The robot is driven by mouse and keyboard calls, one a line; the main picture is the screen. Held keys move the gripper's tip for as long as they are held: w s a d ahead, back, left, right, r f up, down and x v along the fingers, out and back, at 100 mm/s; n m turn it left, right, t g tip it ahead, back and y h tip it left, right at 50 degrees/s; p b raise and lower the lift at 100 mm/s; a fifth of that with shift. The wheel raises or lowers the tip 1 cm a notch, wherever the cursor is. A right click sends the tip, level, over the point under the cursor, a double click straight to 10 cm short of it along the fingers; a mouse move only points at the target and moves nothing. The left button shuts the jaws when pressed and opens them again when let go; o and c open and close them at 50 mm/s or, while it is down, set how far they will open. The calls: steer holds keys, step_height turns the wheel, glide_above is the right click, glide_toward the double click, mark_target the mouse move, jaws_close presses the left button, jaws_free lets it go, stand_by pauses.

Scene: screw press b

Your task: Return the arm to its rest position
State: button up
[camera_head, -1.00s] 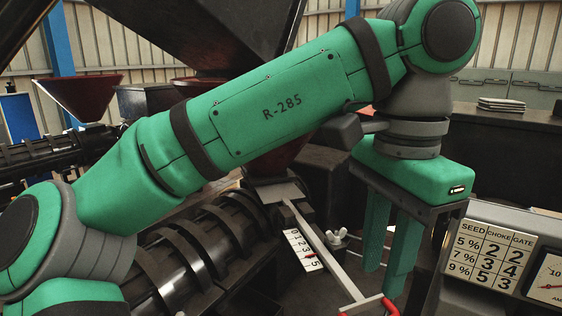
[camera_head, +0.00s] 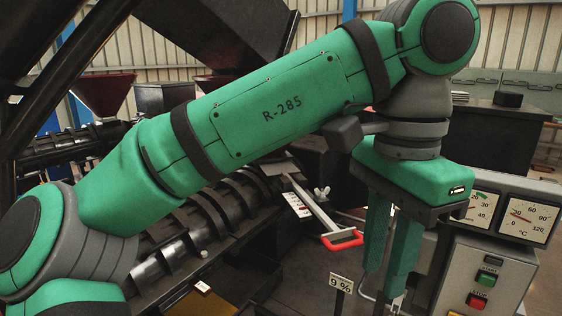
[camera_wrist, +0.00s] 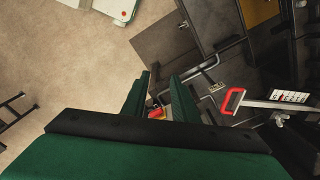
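My arm stretches across the head view from lower left to upper right, bent at its elbow. My gripper (camera_head: 384,280) hangs fingers down at the right, in front of the control box (camera_head: 486,268). In the wrist view its two green fingers (camera_wrist: 160,78) stand apart with a clear gap, and I see nothing held between them. The red-handled lever (camera_head: 342,239) of the press lies left of the fingers in the head view, apart from them. It also shows in the wrist view (camera_wrist: 233,101), right of the fingers.
The press's dark screw barrel (camera_head: 185,240) runs behind my arm, under a black hopper. Dial gauges (camera_head: 527,221) and start and stop buttons stand close to my gripper at the right. Pale floor (camera_wrist: 70,60) is open in the wrist view.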

steer(key=w+d+f+n+t+h, duration=0.3)
steer(key=w+d+f+h, duration=0.9)
steer(key=w+d+h, duration=0.3)
steer(key=w+a+f+n+t+y, duration=0.1)
steer(key=a+f+n+t, duration=0.4)
steer(key=f, duration=0.5)
steer(key=w+a+f+n+t+y, duration=0.2)
steer(key=a+f+n+t, duration=0.2)
steer(key=f+n+t, duration=0.4)
steer(key=s+a+f+n+y, duration=0.2)
steer(key=s+a+f+y, duration=0.3)
steer(key=s+f, duration=0.4)
steer(key=s+a+f+n+y, duration=0.2)
steer(key=s+a+f+y, duration=0.4)
steer(key=f, duration=0.5)
steer(key=s+a+m, duration=0.2)
steer(key=s+a, duration=0.2)
steer(key=s, duration=0.7)
steer(key=s+a+m+y, duration=0.1)
steer(key=s+a+m, duration=0.2)
steer(key=s, duration=0.9)
steer(key=shift+s+a+f+g, duration=0.25)
steer(key=shift+a+g, duration=0.05)
steer(key=shift+a, duration=0.15)
